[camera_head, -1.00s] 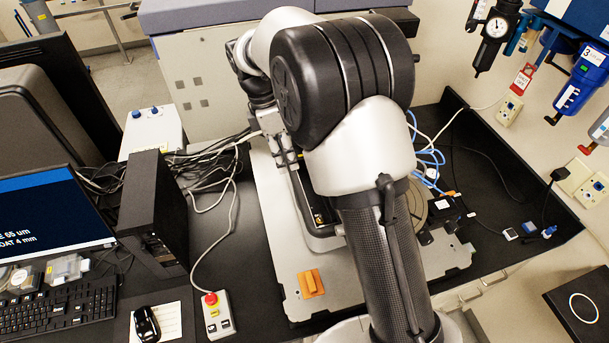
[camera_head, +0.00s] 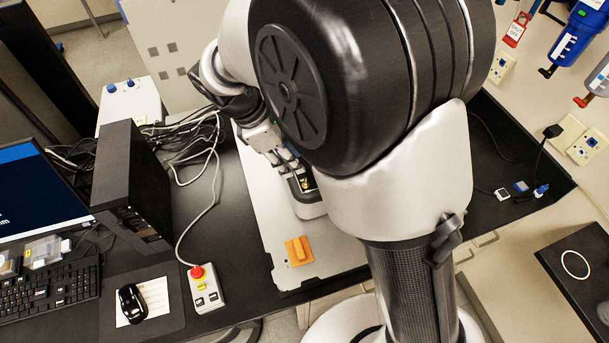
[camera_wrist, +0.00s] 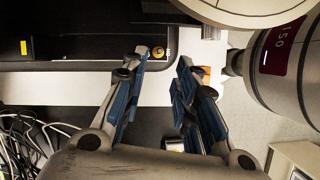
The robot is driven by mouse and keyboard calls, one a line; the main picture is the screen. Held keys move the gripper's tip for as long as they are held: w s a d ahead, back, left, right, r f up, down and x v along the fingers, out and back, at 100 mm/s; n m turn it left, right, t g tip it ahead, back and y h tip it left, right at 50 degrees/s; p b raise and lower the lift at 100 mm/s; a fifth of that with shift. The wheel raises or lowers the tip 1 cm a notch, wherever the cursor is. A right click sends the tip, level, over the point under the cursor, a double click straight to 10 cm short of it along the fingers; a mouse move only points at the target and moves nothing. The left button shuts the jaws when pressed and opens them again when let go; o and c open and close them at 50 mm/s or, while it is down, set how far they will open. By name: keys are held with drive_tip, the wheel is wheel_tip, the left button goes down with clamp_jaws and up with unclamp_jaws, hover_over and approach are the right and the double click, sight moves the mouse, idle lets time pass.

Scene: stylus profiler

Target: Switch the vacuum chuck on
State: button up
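A small round brass-coloured knob (camera_wrist: 158,52) sits at the front edge of the dark instrument base (camera_wrist: 85,50) in the wrist view. It lies between and just beyond my fingertips, near the left one. A small yellowish spot (camera_head: 306,183) shows on the base in the head view, close by my gripper (camera_head: 288,163). In the wrist view my gripper (camera_wrist: 160,72) is open, its two blue-padded fingers apart with nothing between them. I cannot tell how the knob is set. The round chuck is hidden behind my arm in the head view.
An orange block (camera_head: 299,251) lies on the pale plate (camera_head: 275,215). A control box with a red button (camera_head: 206,288) stands to its left, with a mouse (camera_head: 131,303) and a black computer tower (camera_head: 132,185) further left. Loose cables (camera_wrist: 20,140) lie left of my gripper.

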sight(305, 178)
drive_tip(key=x, duration=0.8)
drive_tip(key=shift+f+b, duration=0.25)
drive_tip(key=shift+b, duration=0.1)
clamp_jaws()
